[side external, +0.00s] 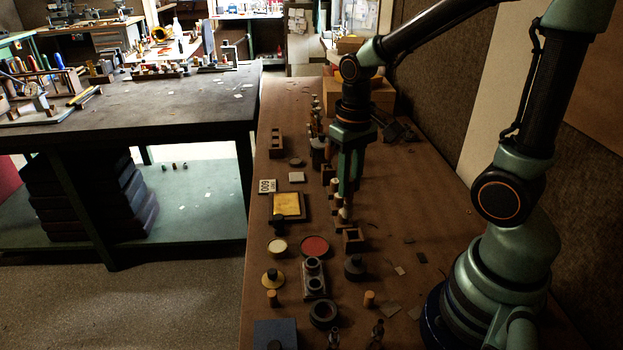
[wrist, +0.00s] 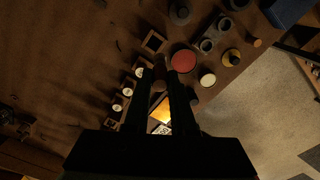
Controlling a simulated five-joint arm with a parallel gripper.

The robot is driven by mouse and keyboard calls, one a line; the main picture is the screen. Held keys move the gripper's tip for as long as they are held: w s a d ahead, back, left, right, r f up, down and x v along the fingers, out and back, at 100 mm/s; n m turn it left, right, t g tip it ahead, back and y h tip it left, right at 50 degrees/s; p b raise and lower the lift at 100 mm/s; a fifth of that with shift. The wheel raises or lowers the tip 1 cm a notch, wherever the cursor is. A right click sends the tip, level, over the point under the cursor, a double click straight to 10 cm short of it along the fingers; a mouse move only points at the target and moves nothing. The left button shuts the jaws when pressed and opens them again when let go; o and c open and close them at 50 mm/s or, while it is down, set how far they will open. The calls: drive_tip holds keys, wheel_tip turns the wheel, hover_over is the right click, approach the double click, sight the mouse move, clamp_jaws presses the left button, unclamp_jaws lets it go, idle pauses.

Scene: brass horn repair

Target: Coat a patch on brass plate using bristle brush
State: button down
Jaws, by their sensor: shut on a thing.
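The brass plate (side external: 287,205) is a yellow square on a dark base, left of my gripper on the bench. In the wrist view, part of the bright plate (wrist: 158,114) shows between the fingers. My gripper (side external: 347,190) points down over the row of small holders, to the right of the plate and apart from it. It is shut on a dark brown thing (wrist: 160,62), which seems to be the bristle brush. Its bristles and lower end cannot be made out. Any coating on the plate is too small or dark to tell.
A red round dish (side external: 314,246) and a pale round dish (side external: 278,246) stand in front of the plate. An open wooden frame (side external: 354,238) is near the gripper. A two-cup block (side external: 314,278) and a dark ring (side external: 323,314) stand nearer. The bench's right side has bare room.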

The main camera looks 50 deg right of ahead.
drive_tip(key=w+a, duration=1)
drive_tip(key=a, duration=0.1)
drive_tip(key=shift+d+f, duration=0.1)
drive_tip(key=shift+f, duration=2.85)
drive_tip(key=shift+f, duration=0.6)
wheel_tip(320, 180, up, 7)
idle(0.4)
drive_tip(key=shift+r, duration=0.1)
